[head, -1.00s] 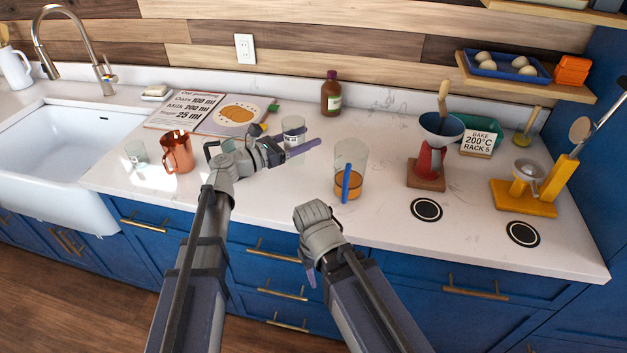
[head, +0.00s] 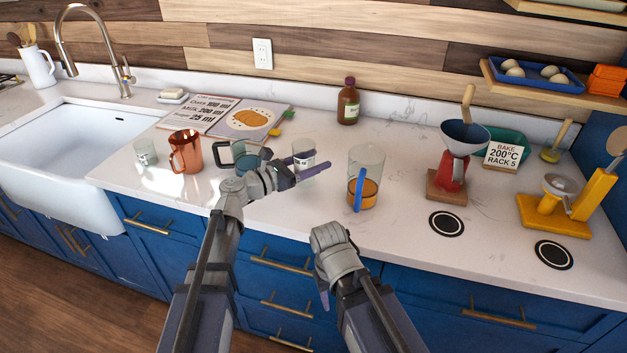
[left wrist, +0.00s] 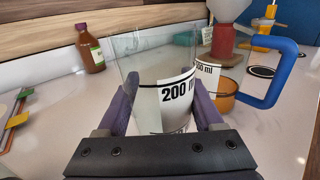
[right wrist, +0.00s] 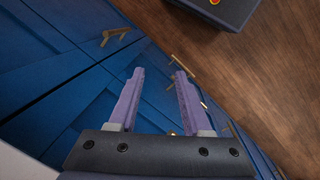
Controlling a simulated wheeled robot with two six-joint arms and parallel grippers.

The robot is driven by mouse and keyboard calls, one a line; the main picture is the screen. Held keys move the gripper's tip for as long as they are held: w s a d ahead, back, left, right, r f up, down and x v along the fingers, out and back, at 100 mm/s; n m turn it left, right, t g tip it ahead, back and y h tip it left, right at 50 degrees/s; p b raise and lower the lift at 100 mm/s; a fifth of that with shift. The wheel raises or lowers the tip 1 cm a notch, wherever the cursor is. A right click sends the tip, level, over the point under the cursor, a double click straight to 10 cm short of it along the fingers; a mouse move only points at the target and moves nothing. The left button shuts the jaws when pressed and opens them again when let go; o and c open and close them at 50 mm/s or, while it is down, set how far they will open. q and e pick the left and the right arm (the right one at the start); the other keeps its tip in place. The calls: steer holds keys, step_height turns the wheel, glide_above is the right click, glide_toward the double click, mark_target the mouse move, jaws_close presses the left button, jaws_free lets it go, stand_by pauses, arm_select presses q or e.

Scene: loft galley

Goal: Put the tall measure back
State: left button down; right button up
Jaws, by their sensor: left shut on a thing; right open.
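My left gripper (head: 311,172) is shut on a clear glass measure (head: 303,152). In the left wrist view this glass (left wrist: 176,95) has a white "200 ml" label, with one purple finger on each side. I cannot tell whether its base touches the counter. A larger clear measure (head: 369,160) with a blue handle and orange contents stands to its right; its label is partly hidden in the left wrist view. My right gripper (right wrist: 155,90) is open and empty in front of the blue drawers, below the counter.
A dark-handled cup (head: 224,153), a copper mug (head: 186,152) and a small glass (head: 145,153) stand left. A bottle (head: 348,103) stands behind. A red stand with a funnel (head: 452,165) is right. Two dark ring marks (head: 447,224) lie on clear counter at the front right.

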arm_select(q)
step_height(320, 180, down, 4)
steer(key=b, duration=0.3)
steer(key=shift+r+b, duration=0.2)
steer(key=shift+b, duration=0.15)
steer(key=shift+f, duration=0.15)
steer(key=shift+c, duration=0.2)
jaws_free()
steer(key=shift+s+a+r, duration=0.1)
steer(key=shift+r, duration=0.2)
steer(key=v, duration=1.1)
steer(key=shift+s+a+f, duration=0.15)
steer(key=shift+s+a, duration=0.1)
steer(key=shift+a, duration=0.1)
